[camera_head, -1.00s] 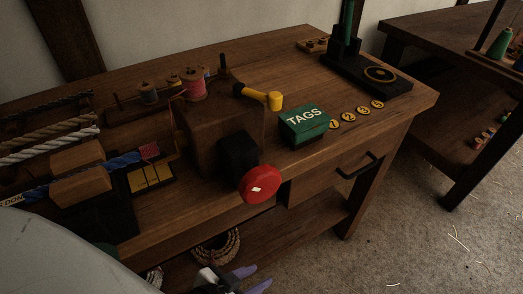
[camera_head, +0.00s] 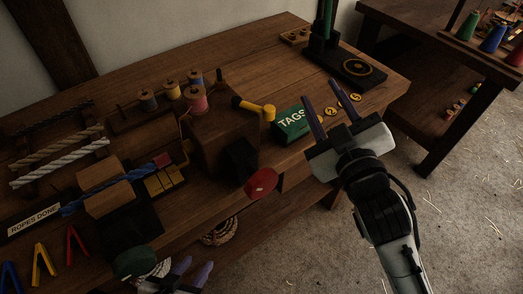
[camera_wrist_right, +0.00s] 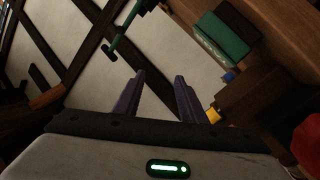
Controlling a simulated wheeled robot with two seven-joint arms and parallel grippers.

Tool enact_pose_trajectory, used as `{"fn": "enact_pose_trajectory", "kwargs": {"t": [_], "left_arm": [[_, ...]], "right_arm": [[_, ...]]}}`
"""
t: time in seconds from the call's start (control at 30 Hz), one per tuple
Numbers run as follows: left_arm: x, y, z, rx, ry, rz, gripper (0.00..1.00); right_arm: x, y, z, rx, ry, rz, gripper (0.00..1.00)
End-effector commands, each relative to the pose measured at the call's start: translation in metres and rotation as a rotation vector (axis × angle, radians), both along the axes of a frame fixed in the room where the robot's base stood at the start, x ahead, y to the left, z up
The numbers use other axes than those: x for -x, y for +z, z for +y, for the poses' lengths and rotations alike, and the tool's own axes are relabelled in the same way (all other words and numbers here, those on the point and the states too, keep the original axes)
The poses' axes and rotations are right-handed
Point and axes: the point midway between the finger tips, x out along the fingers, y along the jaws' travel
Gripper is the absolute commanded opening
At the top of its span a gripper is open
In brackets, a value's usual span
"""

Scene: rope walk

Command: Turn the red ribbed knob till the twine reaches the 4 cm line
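The red knob (camera_head: 261,183) sits on the front of a dark block (camera_head: 239,158) at the table's front edge; its ribs are too small to make out. It also shows at the right edge of the right wrist view (camera_wrist_right: 308,140). A blue twisted rope (camera_head: 128,177) with a red end lies across a wooden block, beside a yellow lined plate (camera_head: 165,181). Whether this is the twine, and which line is 4 cm, I cannot tell. My right gripper (camera_head: 320,91) is open and empty, up and right of the knob. My left gripper (camera_head: 190,272) is open, low and left of the knob.
A green TAGS box (camera_head: 291,123) and numbered yellow discs (camera_head: 331,111) lie near my right gripper. A yellow-headed tool (camera_head: 255,108) and thread spools (camera_head: 195,98) stand behind the knob. A green round thing (camera_head: 135,262) is near my left gripper. The table's back middle is clear.

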Motion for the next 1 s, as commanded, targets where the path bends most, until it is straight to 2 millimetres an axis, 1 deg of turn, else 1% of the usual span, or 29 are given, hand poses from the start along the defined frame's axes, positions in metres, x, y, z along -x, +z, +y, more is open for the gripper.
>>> {"fn": "enact_pose_trajectory", "kwargs": {"t": [0.03,0.07,0.1,0.17,0.2,0.23,0.27,0.3,0.33,0.37,0.4,0.47,0.5,0.57,0.6,0.67,0.7,0.77,0.8,0.83,0.9,1.0], "left_arm": [[0.001,0.0,0.002,-0.004,0.002,0.005,0.38],[0.001,-0.001,0.003,-0.004,0.004,0.006,0.38],[0.001,-0.002,0.004,-0.005,0.004,0.007,0.38],[0.002,-0.002,0.004,-0.005,0.004,0.008,0.38],[0.002,-0.001,0.004,-0.005,0.004,0.008,0.38],[0.002,-0.001,0.004,-0.005,0.004,0.008,0.38],[0.002,-0.001,0.004,-0.005,0.004,0.008,0.38],[0.002,0.0,0.004,-0.005,0.004,0.007,0.38],[0.002,0.0,0.003,-0.004,0.004,0.008,0.38],[0.002,0.001,0.003,-0.004,0.004,0.008,0.38],[0.002,0.001,0.003,-0.004,0.004,0.008,0.38],[0.002,0.002,0.003,-0.004,0.003,0.008,0.38],[0.002,0.003,0.002,-0.003,0.002,0.008,0.38],[0.003,0.003,0.002,-0.003,0.002,0.008,0.38],[0.003,0.004,0.002,-0.002,0.002,0.008,0.38],[0.003,0.004,0.002,-0.003,0.001,0.009,0.38],[0.004,0.005,0.002,-0.003,0.001,0.01,0.38],[0.005,0.005,0.002,-0.002,0.001,0.011,0.38],[0.005,0.005,0.002,-0.002,0.001,0.011,0.38],[0.005,0.005,0.002,-0.002,0.001,0.012,0.38],[0.006,0.005,0.002,-0.002,0.001,0.012,0.38],[0.006,0.005,0.002,-0.002,0.001,0.013,0.38]], "right_arm": [[-0.008,0.056,0.023,0.057,0.051,-0.179,0.38],[-0.007,0.088,0.04,0.1,0.088,-0.303,0.38],[0.0,0.13,0.065,0.162,0.141,-0.474,0.38],[0.022,0.182,0.103,0.259,0.223,-0.723,0.38],[0.043,0.21,0.129,0.325,0.279,-0.888,0.38],[0.062,0.227,0.149,0.378,0.321,-1.013,0.38],[0.082,0.24,0.168,0.432,0.366,-1.135,0.38],[0.111,0.251,0.192,0.506,0.426,-1.298,0.38],[0.133,0.255,0.209,0.565,0.474,-1.42,0.38],[0.154,0.254,0.224,0.623,0.525,-1.539,0.38],[0.182,0.247,0.243,0.706,0.594,-1.696,0.38],[0.217,0.224,0.264,0.835,0.711,-1.924,0.38],[0.235,0.203,0.273,0.925,0.797,-2.07,0.38],[0.251,0.164,0.279,1.07,0.942,-2.273,0.38],[0.254,0.136,0.277,1.17,1.053,-2.395,0.38],[0.247,0.096,0.264,1.325,1.238,-2.55,0.38],[0.236,0.073,0.251,-1.298,-1.25,2.392,0.38],[0.213,0.047,0.227,-1.245,-1.256,2.138,0.38],[0.197,0.036,0.209,-1.213,-1.262,1.989,0.38],[0.184,0.031,0.195,-1.192,-1.27,1.885,0.38],[0.158,0.026,0.165,-1.148,-1.286,1.68,0.38],[0.132,0.028,0.133,-1.104,-1.307,1.477,0.38]]}}
